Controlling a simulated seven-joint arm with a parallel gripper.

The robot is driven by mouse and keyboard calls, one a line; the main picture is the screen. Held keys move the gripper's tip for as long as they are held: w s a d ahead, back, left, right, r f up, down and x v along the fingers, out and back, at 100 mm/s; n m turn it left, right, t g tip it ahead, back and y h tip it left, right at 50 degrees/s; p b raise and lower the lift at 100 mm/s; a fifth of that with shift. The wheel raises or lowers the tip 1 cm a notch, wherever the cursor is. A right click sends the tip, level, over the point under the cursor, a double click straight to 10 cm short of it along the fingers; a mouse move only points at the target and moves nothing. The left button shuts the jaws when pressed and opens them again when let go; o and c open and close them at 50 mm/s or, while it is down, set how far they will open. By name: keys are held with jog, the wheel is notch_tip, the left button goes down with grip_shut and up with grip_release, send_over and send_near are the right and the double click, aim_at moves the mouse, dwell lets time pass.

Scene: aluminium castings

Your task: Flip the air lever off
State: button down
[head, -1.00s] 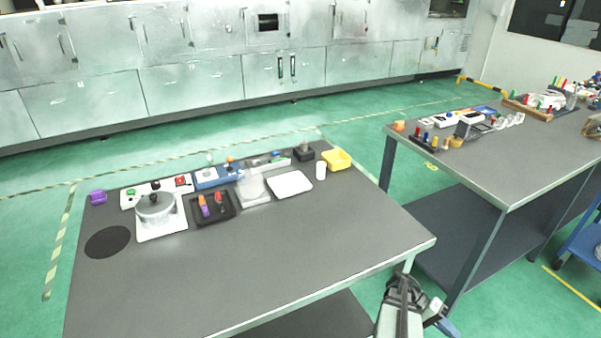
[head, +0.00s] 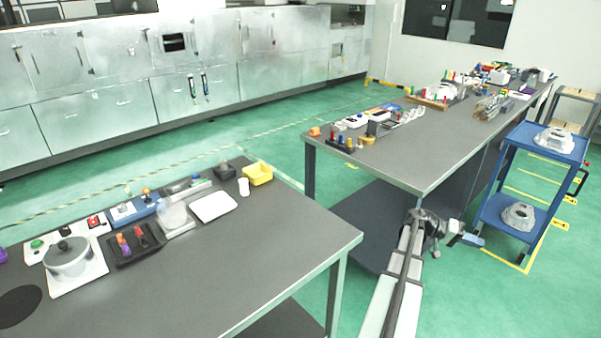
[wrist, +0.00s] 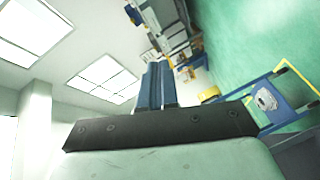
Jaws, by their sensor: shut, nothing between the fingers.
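A blue control box with a white face (head: 133,210) stands at the back of the near table; a small orange-tipped lever (head: 146,191) rises from it. It may carry the air lever, but it is too small to tell. The lever's exact position is unclear. My gripper (head: 472,240) is out over the aisle, right of the near table and far from this box. It is shut and empty. In the wrist view its two blue-grey fingers (wrist: 158,75) lie together, and no lever shows there.
The near table (head: 230,265) also holds a grey pot (head: 68,262), a black tray (head: 124,256), a white tray (head: 214,206) and a yellow bin (head: 259,173). A second table (head: 410,168) and a blue cart with castings (head: 545,158) stand right. Green floor lies between.

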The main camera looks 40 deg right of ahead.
jog(key=w+a+r+n+t+h, duration=0.1)
jog(key=w+r+n+t+h, duration=0.2)
jog(key=w, duration=1.2)
jog(key=w+a+r+n+t+h, duration=0.1)
jog(key=w+r+n+t, duration=0.35)
jog(key=w, duration=1.15)
jog(key=w+a+r+n+t, duration=0.35)
jog(key=w+a, duration=0.75)
jog(key=w, duration=0.4)
jog(key=w+a+r+n+t, duration=0.2)
jog(key=w+a+n+t, duration=0.3)
jog(key=w+a, duration=0.8)
jog(key=w+a+r+n+t+y, duration=0.1)
jog(key=w+a+r+n+t, duration=0.15)
jog(key=w+a, duration=0.65)
jog(key=w+a+r+n+t+y, duration=0.1)
jog(key=w+a+n, duration=0.3)
jog(key=a, duration=0.9)
jog(key=s+a+r+n+t+y, duration=0.1)
jog(key=a+n+t+y, duration=0.1)
jog(key=a, duration=3.1)
jog(key=shift+s+a+r+y, duration=0.25)
jog(key=shift+s+a+y, duration=0.15)
jog(key=shift+y, duration=0.2)
jog(key=shift+d+t, duration=0.1)
jog(key=shift+t, duration=0.15)
